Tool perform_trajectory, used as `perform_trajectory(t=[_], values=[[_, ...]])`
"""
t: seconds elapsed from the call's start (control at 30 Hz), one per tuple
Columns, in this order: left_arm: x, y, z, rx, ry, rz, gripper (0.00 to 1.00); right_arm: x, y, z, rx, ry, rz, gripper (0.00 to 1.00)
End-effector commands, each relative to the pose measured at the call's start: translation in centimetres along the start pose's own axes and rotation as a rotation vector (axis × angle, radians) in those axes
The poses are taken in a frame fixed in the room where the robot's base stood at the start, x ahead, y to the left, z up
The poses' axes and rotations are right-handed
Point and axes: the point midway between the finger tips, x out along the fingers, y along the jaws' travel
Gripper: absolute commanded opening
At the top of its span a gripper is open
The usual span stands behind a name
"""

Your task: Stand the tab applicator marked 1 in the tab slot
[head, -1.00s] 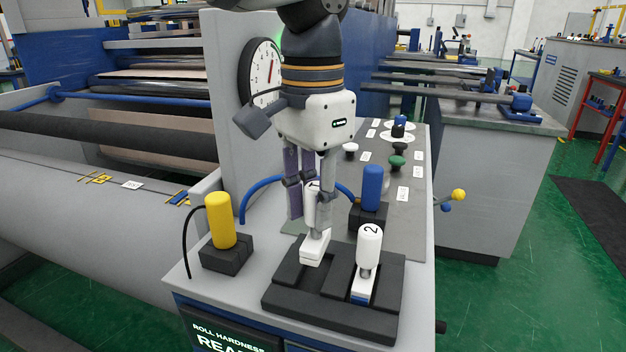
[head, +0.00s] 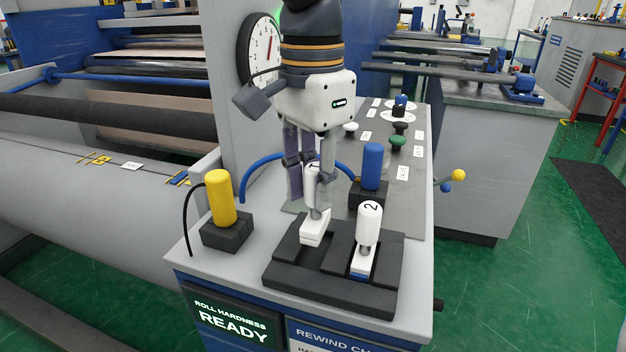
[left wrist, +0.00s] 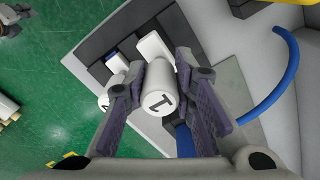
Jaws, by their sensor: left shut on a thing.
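The tab applicator marked 1 (head: 313,233) is white with a block-shaped foot and stands roughly upright at the left slot of the black two-slot rack (head: 290,272). Its number shows on its cap in the left wrist view (left wrist: 158,103). My left gripper (head: 310,178) points down and is shut around its handle. I cannot tell whether the foot is fully seated or slightly above the slot floor. The applicator marked 2 (head: 369,221) stands in the right slot.
A yellow-handled tool (head: 219,198) in a black block is left of the rack. A blue-handled tool (head: 372,166) is behind it, close to my gripper. A blue cable (head: 262,172) curves behind. A grey panel with knobs lies farther back; a READY screen (head: 233,322) is below the front edge.

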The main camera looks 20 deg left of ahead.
Motion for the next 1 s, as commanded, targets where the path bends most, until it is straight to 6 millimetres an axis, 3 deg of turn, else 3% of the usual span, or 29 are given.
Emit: perform_trajectory(t=[0.57,1.0], values=[[-0.1,0.0,0.0,0.000,0.002,-0.001,0.00,0.0,0.0,0.0,0.000,0.000,0.000,0.00],[1.0,0.0,0.0,0.000,0.001,-0.002,0.00,0.0,0.0,0.0,0.000,0.000,0.000,0.00]])
